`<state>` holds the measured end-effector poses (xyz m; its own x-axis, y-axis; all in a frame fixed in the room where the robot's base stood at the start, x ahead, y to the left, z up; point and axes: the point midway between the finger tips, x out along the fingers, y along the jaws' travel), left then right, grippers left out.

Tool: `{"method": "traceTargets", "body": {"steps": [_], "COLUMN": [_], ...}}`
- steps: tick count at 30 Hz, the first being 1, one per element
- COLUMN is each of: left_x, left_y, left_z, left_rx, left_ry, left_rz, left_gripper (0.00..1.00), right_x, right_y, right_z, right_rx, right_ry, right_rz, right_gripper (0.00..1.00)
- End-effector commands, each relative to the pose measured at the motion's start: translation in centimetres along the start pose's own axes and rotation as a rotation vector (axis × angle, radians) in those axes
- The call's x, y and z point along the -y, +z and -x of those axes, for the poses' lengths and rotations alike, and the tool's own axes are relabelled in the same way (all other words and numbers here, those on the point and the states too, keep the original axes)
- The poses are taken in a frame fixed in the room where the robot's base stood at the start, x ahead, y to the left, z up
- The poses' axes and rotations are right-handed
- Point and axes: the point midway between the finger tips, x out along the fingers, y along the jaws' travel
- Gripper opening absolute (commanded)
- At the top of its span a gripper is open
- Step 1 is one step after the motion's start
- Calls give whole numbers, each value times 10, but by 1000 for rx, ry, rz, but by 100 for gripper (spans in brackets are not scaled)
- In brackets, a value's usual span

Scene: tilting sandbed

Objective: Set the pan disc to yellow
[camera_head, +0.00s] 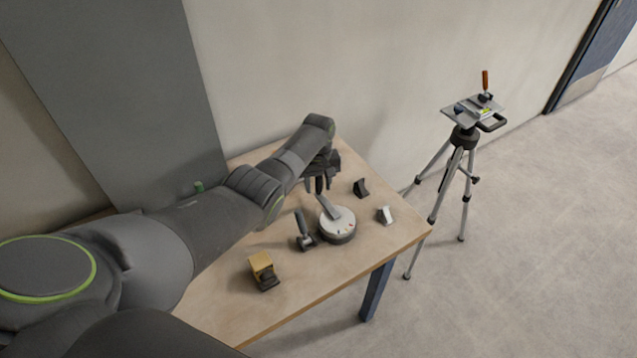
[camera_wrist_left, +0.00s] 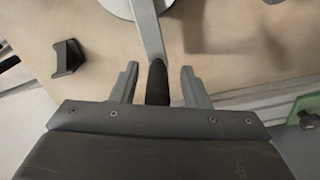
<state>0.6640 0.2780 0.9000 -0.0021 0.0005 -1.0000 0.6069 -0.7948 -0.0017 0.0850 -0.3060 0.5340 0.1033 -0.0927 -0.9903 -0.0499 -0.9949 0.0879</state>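The pan disc (camera_head: 341,224), round with a white top and a dark rim, sits on the wooden table near its right end. Small marks on its top are too small to read. A grey lever (camera_head: 328,206) lies across it toward my left gripper (camera_head: 318,184). In the left wrist view, the disc's edge (camera_wrist_left: 118,7) shows at the top, and the lever's black handle (camera_wrist_left: 157,82) lies between the fingertips of my left gripper (camera_wrist_left: 160,82). The fingers are open, with a gap on each side of the handle. My right gripper is not in view.
On the table (camera_head: 230,302) stand a black-handled lever (camera_head: 303,232), a yellow block on a dark base (camera_head: 263,268), a black wedge (camera_head: 361,187) and a white-faced wedge (camera_head: 385,214). A tripod (camera_head: 466,140) stands on the floor to the right. A wall backs the table.

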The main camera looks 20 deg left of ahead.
Motion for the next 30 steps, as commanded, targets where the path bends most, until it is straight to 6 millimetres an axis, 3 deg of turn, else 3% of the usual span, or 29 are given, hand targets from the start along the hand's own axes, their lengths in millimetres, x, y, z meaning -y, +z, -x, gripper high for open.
{"method": "traceTargets", "body": {"steps": [8, 13, 23, 30], "left_x": [0, -1, -1, 0], "left_y": [0, -1, -1, -1], "left_z": [2, 16, 73, 127], "left_rx": [-2, -3, -5, -6], "left_ry": [2, 3, 4, 5], "left_rz": [0, 0, 0, 0], "left_gripper": [41, 41, 41, 41], "right_x": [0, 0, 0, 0], "right_y": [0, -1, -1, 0], "right_z": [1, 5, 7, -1], "right_rx": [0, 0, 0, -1], "right_ry": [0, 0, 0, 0], "right_rz": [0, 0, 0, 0], "right_gripper": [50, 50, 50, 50]}}
